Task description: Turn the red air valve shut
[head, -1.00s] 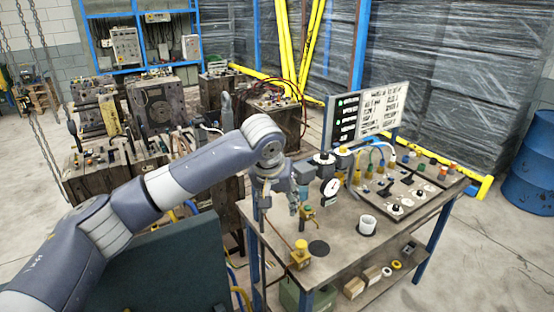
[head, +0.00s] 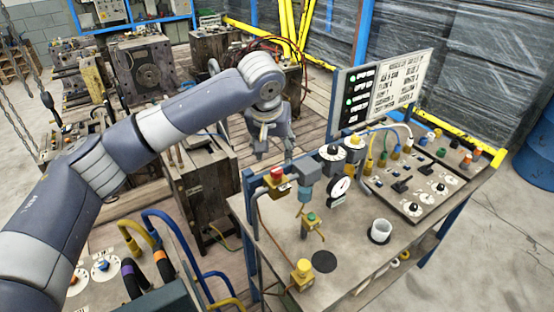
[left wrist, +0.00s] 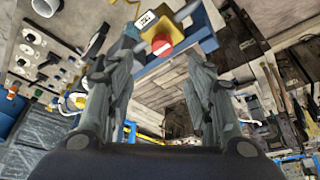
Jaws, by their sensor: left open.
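The red knob, which I take as the red air valve (head: 277,172), sits on a yellow body at the left edge of the workbench (head: 345,258). It also shows in the left wrist view (left wrist: 161,45), near the top, just beyond the gap between my fingertips. My left gripper (head: 273,150) is open and empty, a little above the valve in the head view and apart from it. Its two fingers (left wrist: 162,58) stand wide in the left wrist view. Which way the valve is set I cannot tell. My right gripper is not in view.
Close to the valve are a grey-blue fitting, a round gauge (head: 339,191), a green-topped yellow fitting (head: 311,219) and a yellow block (head: 302,270).

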